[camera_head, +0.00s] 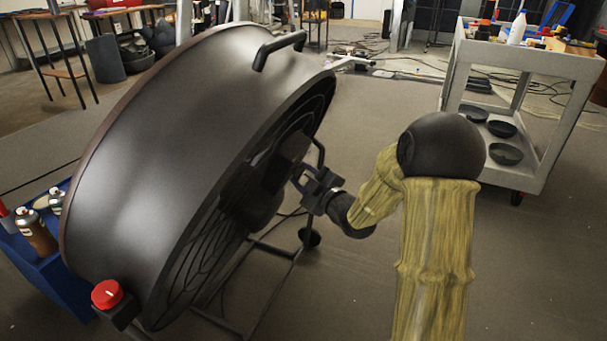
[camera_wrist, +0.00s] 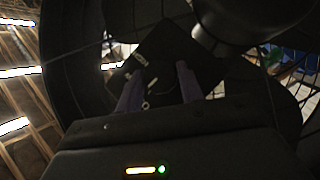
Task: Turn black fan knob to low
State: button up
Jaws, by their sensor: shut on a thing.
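The large black drum fan (camera_head: 165,130) stands tilted on its metal stand, its grille side facing my arm. My gripper (camera_head: 303,178) reaches to the middle of that side, at the dark motor housing (camera_head: 270,170). In the wrist view my gripper (camera_wrist: 160,82) has its two purple fingers over a dark control box (camera_wrist: 172,48) with small white marks. The fingers are closed on the black fan knob at this box. The knob itself is too dark and too covered to see clearly, so its setting cannot be read.
A red knob (camera_head: 107,293) sits at the fan's lower left edge. A blue crate (camera_head: 48,262) with spray cans stands at the left. A grey cart (camera_head: 530,62) with black bowls is at the right. The floor between fan and cart is mostly clear.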

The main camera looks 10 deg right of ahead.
jog(key=shift+r+p, duration=0.2)
jog(key=shift+p, duration=0.2)
jog(key=m+g+y+p, duration=0.1)
jog(key=g+y+p, duration=0.1)
jog(key=p, duration=0.6)
jog(key=m+g+y+p, duration=0.1)
jog(key=g+p, duration=0.3)
jog(key=p, duration=0.5)
jog(key=shift+w+d+m+y+p, duration=0.1)
jog(key=shift+d+m+y+p, duration=0.1)
jog(key=shift+m+y+p, duration=0.15)
jog(key=shift+f, duration=0.15)
jog(key=o, duration=1)
jog(key=shift+y, duration=0.25)
